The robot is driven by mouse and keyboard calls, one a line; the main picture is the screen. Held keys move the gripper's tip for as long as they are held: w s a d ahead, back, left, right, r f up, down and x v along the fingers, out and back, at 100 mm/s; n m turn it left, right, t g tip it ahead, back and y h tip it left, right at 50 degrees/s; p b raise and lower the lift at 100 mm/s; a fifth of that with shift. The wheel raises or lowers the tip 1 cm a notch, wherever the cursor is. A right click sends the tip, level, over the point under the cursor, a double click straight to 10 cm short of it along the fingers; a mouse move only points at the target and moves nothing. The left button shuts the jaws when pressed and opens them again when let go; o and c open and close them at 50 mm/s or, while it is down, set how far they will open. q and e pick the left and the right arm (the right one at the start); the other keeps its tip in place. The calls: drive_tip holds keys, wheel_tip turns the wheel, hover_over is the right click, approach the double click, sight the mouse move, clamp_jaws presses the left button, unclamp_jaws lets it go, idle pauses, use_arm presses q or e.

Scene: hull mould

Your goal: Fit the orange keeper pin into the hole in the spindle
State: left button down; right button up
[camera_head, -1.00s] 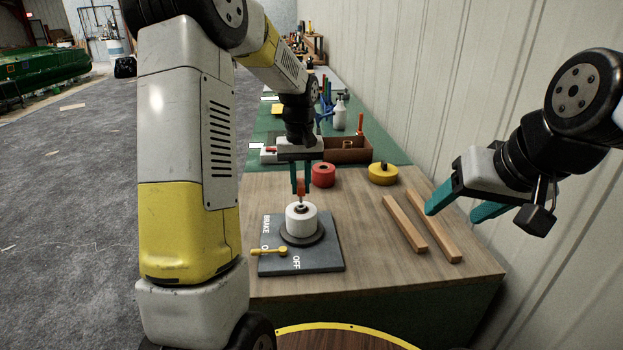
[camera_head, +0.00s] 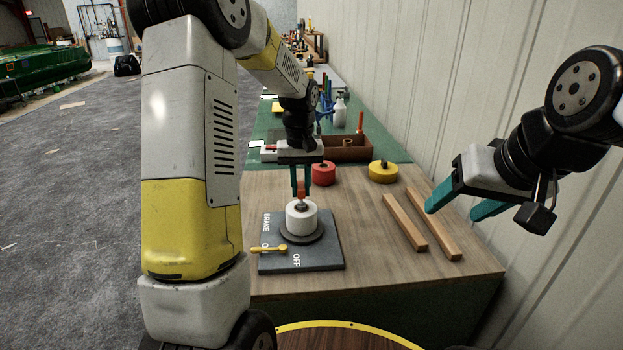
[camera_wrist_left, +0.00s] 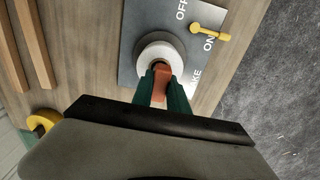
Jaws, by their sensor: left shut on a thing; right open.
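My left gripper (camera_head: 300,180) is shut on the orange keeper pin (camera_head: 300,195), which also shows in the left wrist view (camera_wrist_left: 161,83). The pin is right at the top of the spindle (camera_head: 301,206), which pokes up through a white roll (camera_head: 301,219) on a dark round flange. In the left wrist view the pin's lower end meets the spindle's centre; I cannot tell how deep it sits, and the hole is hidden. My right gripper (camera_head: 460,203) is open and empty, above the right side of the bench.
The grey brake plate (camera_head: 325,256) carries a yellow lever (camera_head: 270,249) and ON/OFF lettering. A red roll (camera_head: 323,174) and a yellow roll (camera_head: 383,172) stand behind. Two wooden strips (camera_head: 405,222) lie to the right. A brown box (camera_head: 347,148) is further back.

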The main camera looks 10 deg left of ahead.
sight(301, 185)
use_arm(q)
drive_tip(key=shift+f, duration=1.4)
drive_tip(key=c, duration=1.2)
unclamp_jaws()
wheel_tip(301, 185, up, 8)
drive_tip(key=shift+f, duration=0.15)
